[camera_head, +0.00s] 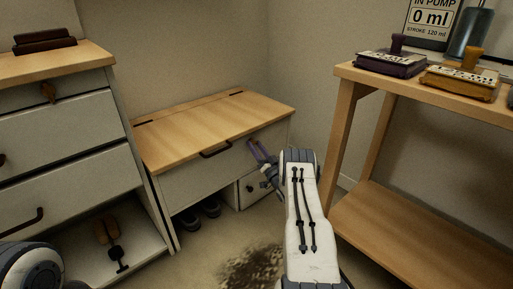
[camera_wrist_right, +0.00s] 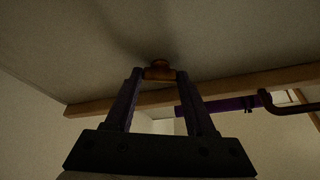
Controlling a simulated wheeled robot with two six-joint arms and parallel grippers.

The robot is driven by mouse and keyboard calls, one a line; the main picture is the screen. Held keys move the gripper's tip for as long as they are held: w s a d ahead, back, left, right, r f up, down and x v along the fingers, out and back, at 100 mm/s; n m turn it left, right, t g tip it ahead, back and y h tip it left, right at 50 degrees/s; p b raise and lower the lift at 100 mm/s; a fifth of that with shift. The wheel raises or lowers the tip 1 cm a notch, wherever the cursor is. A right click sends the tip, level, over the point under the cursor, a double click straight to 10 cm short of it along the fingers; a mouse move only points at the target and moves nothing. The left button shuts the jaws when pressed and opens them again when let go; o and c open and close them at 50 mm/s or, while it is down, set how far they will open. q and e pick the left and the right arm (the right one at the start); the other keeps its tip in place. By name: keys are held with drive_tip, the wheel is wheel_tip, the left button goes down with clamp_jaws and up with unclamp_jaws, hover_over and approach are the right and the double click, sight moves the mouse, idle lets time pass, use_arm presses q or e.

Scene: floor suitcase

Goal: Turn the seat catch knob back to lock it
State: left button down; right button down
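The low bench has a wooden seat (camera_head: 215,120) that is down flat. The catch knob, small and orange-brown, shows in the right wrist view (camera_wrist_right: 160,69), on a pale panel. In the head view I cannot make it out behind my gripper. My right gripper (camera_head: 255,147), with purple fingers, reaches to the right part of the bench front. In the wrist view its fingertips (camera_wrist_right: 160,76) lie against both sides of the knob, with no clear gap. The knob's exact turn is hard to tell. My left gripper is out of view.
A dark handle (camera_head: 215,150) sits on the bench front. A drawer cabinet (camera_head: 60,135) stands at left, with a brush-like item (camera_head: 108,235) on its low shelf. A wooden table (camera_head: 345,78) stands close at right of my arm. Shoes (camera_head: 200,212) lie under the bench.

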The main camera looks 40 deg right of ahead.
drive_tip(key=shift+m, duration=0.3)
drive_tip(key=m+h+p, duration=0.1)
drive_tip(key=m+g+p, duration=0.1)
drive_tip(key=m+p, duration=0.1)
drive_tip(key=shift+s+r+h, duration=0.1)
drive_tip(key=shift+r+h, duration=0.15)
drive_tip(key=shift+h, duration=0.15)
drive_tip(key=m+p, duration=0.1)
drive_tip(key=m, duration=0.1)
drive_tip(key=m+g+h+p, duration=0.1)
drive_tip(key=m+p, duration=0.1)
drive_tip(key=shift+a+r+m+h, duration=0.1)
drive_tip(key=shift+a+m+h, duration=0.05)
drive_tip(key=shift+m+h, duration=0.2)
drive_tip(key=m+g+p, duration=0.2)
drive_tip(key=m+p, duration=0.1)
drive_tip(key=m, duration=0.2)
drive_tip(key=shift+m+g+p, duration=0.5)
drive_tip(key=shift+m+p, duration=0.4)
drive_tip(key=shift+m, duration=0.15)
drive_tip(key=shift+c, duration=1.2)
unclamp_jaws()
drive_tip(key=shift+a, duration=0.1)
